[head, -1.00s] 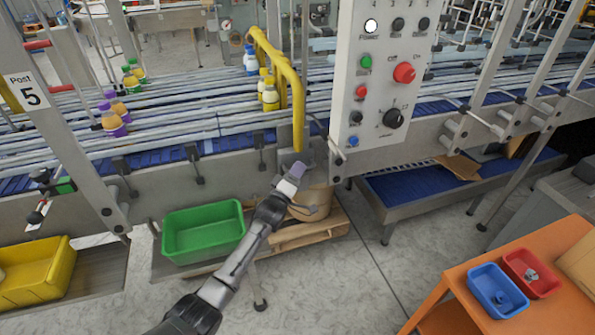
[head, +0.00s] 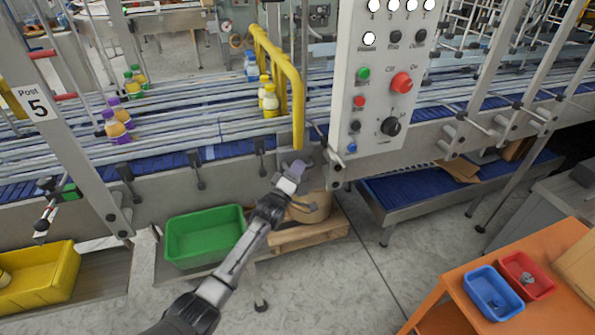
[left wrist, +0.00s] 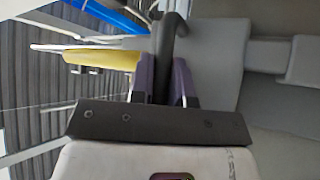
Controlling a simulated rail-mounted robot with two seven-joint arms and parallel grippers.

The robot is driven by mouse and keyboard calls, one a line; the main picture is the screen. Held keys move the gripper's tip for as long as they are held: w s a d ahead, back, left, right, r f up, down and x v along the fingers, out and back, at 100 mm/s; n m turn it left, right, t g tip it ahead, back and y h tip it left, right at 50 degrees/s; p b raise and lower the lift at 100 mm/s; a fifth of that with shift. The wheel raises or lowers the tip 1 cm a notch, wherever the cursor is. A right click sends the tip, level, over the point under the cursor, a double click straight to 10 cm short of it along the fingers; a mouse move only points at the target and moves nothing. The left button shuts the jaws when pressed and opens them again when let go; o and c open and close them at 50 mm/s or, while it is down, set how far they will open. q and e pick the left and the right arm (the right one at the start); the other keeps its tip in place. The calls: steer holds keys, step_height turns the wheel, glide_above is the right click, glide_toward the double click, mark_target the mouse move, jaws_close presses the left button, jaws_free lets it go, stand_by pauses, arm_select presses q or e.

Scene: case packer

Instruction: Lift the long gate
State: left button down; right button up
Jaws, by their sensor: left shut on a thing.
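The long gate is a yellow tubular frame (head: 298,100) reaching across the conveyor rails in the head view, beside the grey control panel. My left gripper (head: 298,172), with purple-grey fingers, is just below the gate's near end. In the left wrist view its purple fingers (left wrist: 164,80) are shut on a dark bar-shaped handle (left wrist: 168,35). A yellow part (left wrist: 105,58) shows beside the handle. How the handle joins the gate is hard to see. My right gripper is not in view.
Purple-capped bottles (head: 117,124) stand upstream at left. The control panel (head: 378,75) hangs just right of my gripper. A green bin (head: 205,237) sits below the conveyor.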

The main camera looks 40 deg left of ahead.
mark_target(297, 121)
arm_select(q)
step_height(297, 121, up, 14)
steer(key=p, duration=0.8)
steer(key=shift+r, duration=0.15)
steer(key=shift+r+p, duration=0.7)
steer(key=shift+r, duration=0.5)
steer(key=c, duration=1.3)
jaws_free()
steer(key=shift+o, duration=1)
steer(key=shift+f, duration=0.25)
